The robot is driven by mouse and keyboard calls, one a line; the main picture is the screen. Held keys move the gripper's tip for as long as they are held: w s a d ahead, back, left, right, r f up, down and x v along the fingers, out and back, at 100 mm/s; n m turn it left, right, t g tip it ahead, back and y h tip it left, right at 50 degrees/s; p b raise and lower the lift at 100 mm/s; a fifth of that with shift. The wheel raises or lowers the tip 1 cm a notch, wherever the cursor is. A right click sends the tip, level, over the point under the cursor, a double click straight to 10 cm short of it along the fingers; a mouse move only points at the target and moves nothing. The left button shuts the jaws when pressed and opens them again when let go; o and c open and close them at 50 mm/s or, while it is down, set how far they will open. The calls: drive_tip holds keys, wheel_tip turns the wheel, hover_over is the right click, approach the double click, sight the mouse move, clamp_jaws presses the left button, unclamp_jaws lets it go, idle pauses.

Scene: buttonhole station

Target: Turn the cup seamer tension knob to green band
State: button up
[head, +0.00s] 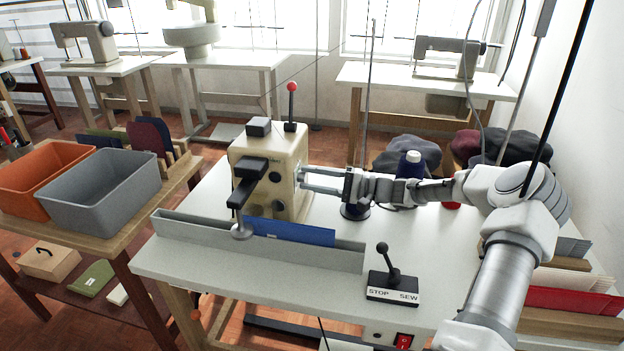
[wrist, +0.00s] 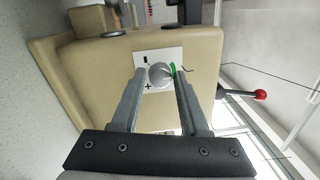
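The cream cup seamer (head: 290,155) stands on the white table, with my gripper (head: 303,177) reaching its right side. In the wrist view, the round grey tension knob (wrist: 160,75) sits on a white plate (wrist: 146,58) with plus and minus marks. A green band (wrist: 173,69) curves along the knob's upper right edge. My gripper (wrist: 158,73) is open, with one finger on each side of the knob. A gap shows at the left finger; contact at the right finger cannot be told. The knob's pointer is not clear. The knob is hidden in the head view.
A grey rail (head: 190,228) with a blue piece (head: 290,232) runs in front of the seamer. A stop/sew lever box (head: 393,288) stands at the front right. A thread cone (head: 410,165) stands behind my arm. A red-tipped lever (wrist: 260,95) rises at the seamer's top.

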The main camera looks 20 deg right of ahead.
drive_tip(key=shift+o, duration=1.3)
drive_tip(key=shift+d, duration=0.1)
drive_tip(key=p+v, duration=0.2)
drive_tip(key=v, duration=1.5)
